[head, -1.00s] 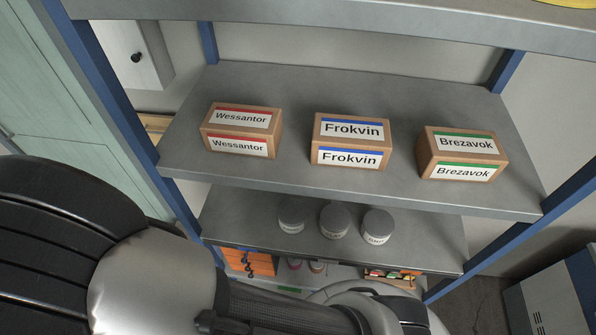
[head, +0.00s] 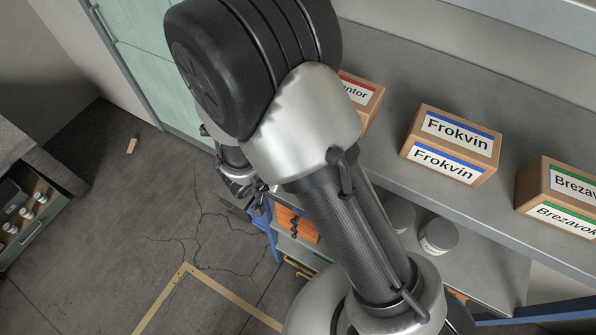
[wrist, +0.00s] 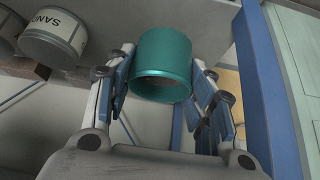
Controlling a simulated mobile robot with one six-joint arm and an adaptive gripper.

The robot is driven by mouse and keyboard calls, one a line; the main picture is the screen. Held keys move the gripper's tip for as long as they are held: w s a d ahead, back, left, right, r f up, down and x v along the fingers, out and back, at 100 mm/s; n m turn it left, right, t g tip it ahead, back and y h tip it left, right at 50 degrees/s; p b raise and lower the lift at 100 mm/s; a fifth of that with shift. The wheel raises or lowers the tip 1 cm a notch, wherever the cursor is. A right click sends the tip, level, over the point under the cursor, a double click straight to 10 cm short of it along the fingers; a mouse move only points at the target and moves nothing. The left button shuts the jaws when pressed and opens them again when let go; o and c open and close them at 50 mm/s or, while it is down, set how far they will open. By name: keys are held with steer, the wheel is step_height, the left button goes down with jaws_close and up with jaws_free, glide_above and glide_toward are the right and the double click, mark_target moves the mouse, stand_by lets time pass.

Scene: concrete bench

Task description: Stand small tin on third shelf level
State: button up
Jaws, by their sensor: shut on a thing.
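In the wrist view a teal small tin (wrist: 165,54) sits between the fingers of my gripper (wrist: 162,82), which is shut on it. One rimmed end of the tin faces the wrist camera. In the head view my gripper (head: 240,185) shows only partly behind my arm, left of the shelf unit; the tin is hidden there. The shelf board with the cartons (head: 380,158) and a lower board with grey tins (head: 490,272) are visible. Which level counts as third cannot be told.
Cartons labelled Frokvin (head: 451,146) and Brezavok (head: 562,197) and a partly hidden carton (head: 362,97) stand on the upper board. Grey tins (head: 438,236) stand below; labelled ones (wrist: 52,38) show beside my gripper. A blue upright (wrist: 262,85) is close right. Orange drawers (head: 297,224) sit lower.

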steer(key=w+d, duration=0.1)
steer(key=w+f, duration=0.1)
steer(key=w+d+f, duration=0.1)
steer(key=w, duration=0.1)
steer(key=shift+d+f, duration=0.1)
steer(key=shift+d, duration=0.25)
steer(key=shift+a+f+b, duration=0.1)
steer(key=shift+f+b, duration=0.3)
steer(key=shift+f, duration=0.2)
step_height(320, 180, down, 3)
steer(key=shift+w+f+b, duration=0.15)
steer(key=shift+f+b, duration=0.05)
steer(key=shift+b, duration=0.2)
steer(key=shift+w+d+f, duration=0.15)
steer(key=shift+w+d, duration=0.1)
steer(key=shift+w, duration=0.05)
steer(key=shift+s+f, duration=0.1)
steer(key=o, duration=1.2)
